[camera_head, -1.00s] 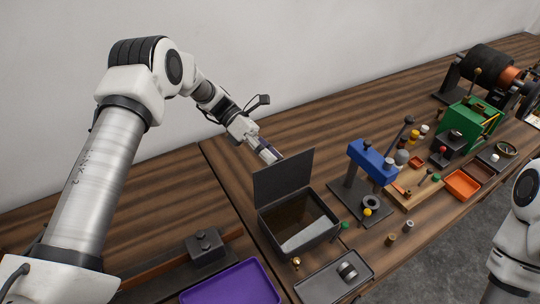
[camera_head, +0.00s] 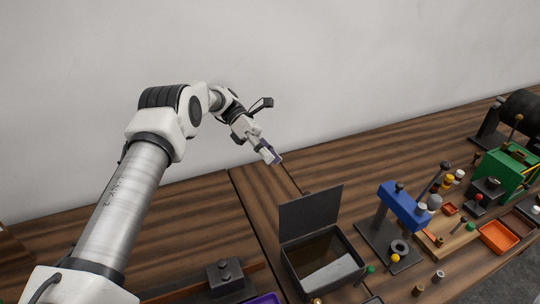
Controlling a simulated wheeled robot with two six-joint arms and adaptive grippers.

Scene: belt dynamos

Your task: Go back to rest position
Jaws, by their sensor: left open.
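My left arm comes in from the left, and its gripper (camera_head: 272,155) is held above the back part of the wooden table (camera_head: 180,220). The gripper is open, and I see nothing between its fingers. It is behind and to the left of a dark box (camera_head: 322,262) whose lid (camera_head: 311,212) stands raised, and it is apart from the box. My right gripper is out of view.
A blue press (camera_head: 404,205) stands right of the box, with a green machine (camera_head: 508,170) and an orange tray (camera_head: 497,237) farther right. A dark block (camera_head: 228,277) sits at the front left. The table's back left is clear. A pale wall rises behind.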

